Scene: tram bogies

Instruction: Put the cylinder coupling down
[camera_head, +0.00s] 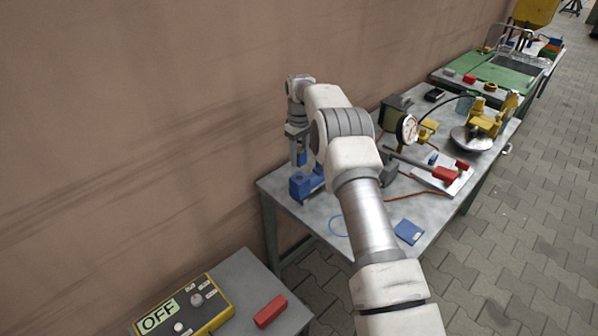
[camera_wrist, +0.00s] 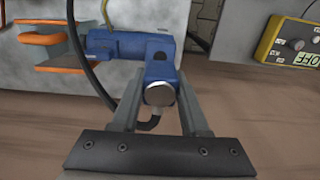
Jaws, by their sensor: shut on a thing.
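My gripper (camera_head: 298,143) points down over the far left corner of the metal bench (camera_head: 330,228). It is shut on the cylinder coupling, a small blue piece (camera_head: 301,158) with a round silver end that shows between the fingers in the wrist view (camera_wrist: 160,94). Just below is a larger blue body (camera_head: 300,187), standing on the bench near the wall. It also shows in the wrist view (camera_wrist: 110,44), behind the coupling. I cannot tell whether the coupling touches this blue body. Its lower end is hidden.
A yellow control box marked OFF (camera_head: 190,308) and a red block (camera_head: 270,311) are on a nearer grey surface. A blue flat piece (camera_head: 409,232), a gauge (camera_head: 407,128) and yellow parts (camera_head: 485,122) are on the bench. The wall is close behind my gripper.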

